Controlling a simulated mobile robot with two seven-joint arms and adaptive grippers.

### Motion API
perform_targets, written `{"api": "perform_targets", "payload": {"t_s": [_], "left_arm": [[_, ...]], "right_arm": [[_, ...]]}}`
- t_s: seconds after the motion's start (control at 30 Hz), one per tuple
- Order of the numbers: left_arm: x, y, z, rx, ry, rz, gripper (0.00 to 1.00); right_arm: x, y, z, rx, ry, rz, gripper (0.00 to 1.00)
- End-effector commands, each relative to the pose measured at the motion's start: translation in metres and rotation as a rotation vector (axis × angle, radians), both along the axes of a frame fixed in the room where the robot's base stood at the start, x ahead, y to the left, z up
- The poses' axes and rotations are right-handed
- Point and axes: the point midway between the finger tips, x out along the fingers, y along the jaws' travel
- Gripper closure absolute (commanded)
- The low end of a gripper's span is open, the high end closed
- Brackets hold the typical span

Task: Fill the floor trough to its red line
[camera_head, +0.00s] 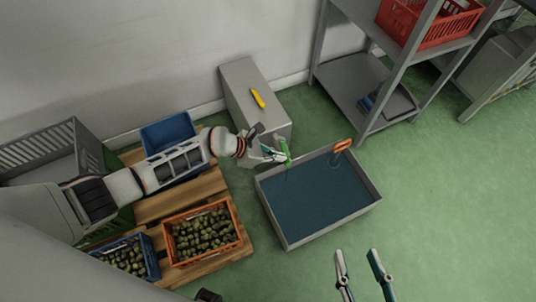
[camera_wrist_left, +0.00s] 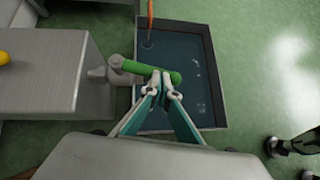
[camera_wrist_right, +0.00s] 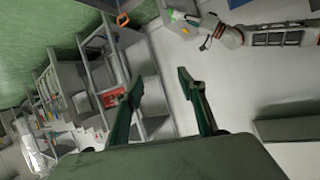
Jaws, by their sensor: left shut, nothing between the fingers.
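The floor trough (camera_head: 335,223) holds dark blue water (camera_head: 310,195). In the left wrist view, pale ripples show on the water (camera_wrist_left: 190,70). I cannot make out a red line. A tap with a green lever (camera_wrist_left: 150,69) sticks out from the grey metal block over the trough's edge. My left gripper (camera_head: 277,155) is shut and empty, its tips beside the green lever; I cannot tell whether they touch it. An orange hooped piece (camera_head: 342,146) stands at the trough's far edge. My right gripper (camera_head: 360,262) is open and empty over the floor in front of the trough.
A yellow object (camera_head: 257,98) lies on the grey block (camera_head: 240,75). Olive crates (camera_head: 240,226) and a blue crate (camera_head: 168,130) stand on a wooden pallet at left. A shelf rack (camera_head: 361,82) with a red crate (camera_head: 430,22) stands behind. Floor at right is clear.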

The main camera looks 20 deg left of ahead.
Motion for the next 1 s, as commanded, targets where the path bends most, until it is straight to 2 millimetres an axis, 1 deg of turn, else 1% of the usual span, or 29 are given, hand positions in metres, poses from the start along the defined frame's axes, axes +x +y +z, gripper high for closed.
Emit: {"api": "perform_targets", "payload": {"t_s": [0.03,0.1,0.2,0.27,0.37,0.63,0.83,1.0], "left_arm": [[0.009,-0.008,0.012,0.000,-0.016,0.003,1.00],[0.006,-0.006,0.005,0.000,-0.009,0.004,1.00],[0.003,-0.006,0.003,0.000,-0.004,0.004,1.00],[0.005,-0.011,0.004,0.002,-0.006,0.001,1.00],[0.005,-0.016,0.003,0.001,-0.005,0.001,1.00],[0.004,-0.017,0.001,-0.001,-0.003,0.002,1.00],[0.005,-0.013,0.005,0.001,-0.005,0.003,1.00],[0.006,0.001,0.023,0.003,-0.013,0.005,1.00]], "right_arm": [[0.003,-0.009,0.004,-0.050,-0.018,0.014,0.60],[0.001,-0.012,-0.001,-0.057,-0.009,0.015,0.60],[0.001,-0.010,-0.002,-0.049,-0.007,0.015,0.60],[0.002,-0.009,0.002,-0.046,-0.014,0.013,0.60],[0.003,-0.008,0.002,-0.046,-0.013,0.011,0.60],[0.000,-0.008,-0.003,-0.049,-0.004,0.013,0.60],[0.002,-0.009,0.001,-0.050,-0.011,0.012,0.60],[0.005,-0.012,0.005,-0.072,-0.021,0.014,0.60]]}}
